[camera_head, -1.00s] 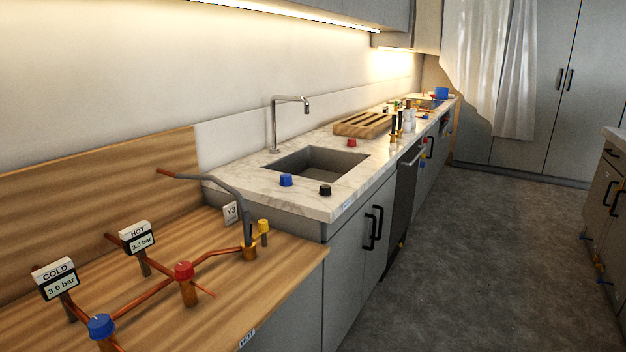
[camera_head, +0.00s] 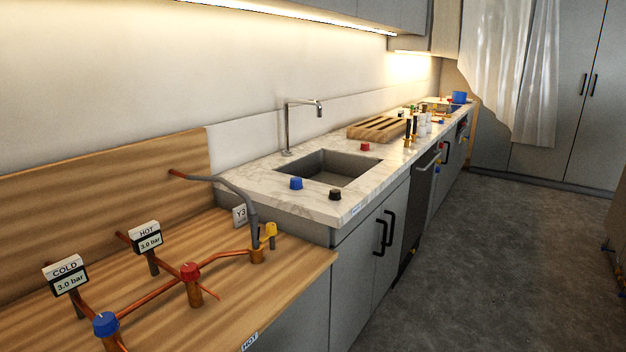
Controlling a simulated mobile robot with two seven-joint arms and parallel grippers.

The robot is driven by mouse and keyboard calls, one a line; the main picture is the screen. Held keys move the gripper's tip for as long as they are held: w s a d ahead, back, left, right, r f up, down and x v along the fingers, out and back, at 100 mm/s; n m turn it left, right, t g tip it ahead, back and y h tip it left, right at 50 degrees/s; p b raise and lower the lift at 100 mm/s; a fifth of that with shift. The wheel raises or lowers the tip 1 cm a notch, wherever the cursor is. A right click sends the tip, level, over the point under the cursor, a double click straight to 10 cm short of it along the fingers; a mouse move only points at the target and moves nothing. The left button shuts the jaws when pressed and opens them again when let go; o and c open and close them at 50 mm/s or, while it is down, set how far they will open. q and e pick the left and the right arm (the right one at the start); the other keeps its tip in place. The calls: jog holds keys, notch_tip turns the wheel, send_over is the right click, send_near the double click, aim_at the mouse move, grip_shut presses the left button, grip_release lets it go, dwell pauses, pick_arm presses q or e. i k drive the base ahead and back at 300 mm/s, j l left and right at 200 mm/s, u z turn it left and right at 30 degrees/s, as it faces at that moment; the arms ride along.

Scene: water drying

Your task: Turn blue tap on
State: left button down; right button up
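A blue tap knob (camera_head: 106,324) sits on the copper pipe at the lower left, in front of the gauge marked COLD, 3.0 bar (camera_head: 66,276). Another blue knob (camera_head: 296,183) stands on the marble counter by the near edge of the sink. I cannot tell from the frames whether either is on or off. Neither of my grippers is in view.
On the marble counter (camera_head: 263,192) are a black knob (camera_head: 335,194), a red knob (camera_head: 365,147) and a faucet (camera_head: 287,130). The floor (camera_head: 470,270) at right is clear.

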aim_at(295, 183)
jog(key=i+l, duration=0.55)
jog(key=i+l+u, duration=0.1)
jog(key=i+l, duration=0.45)
jog(key=l, duration=0.15)
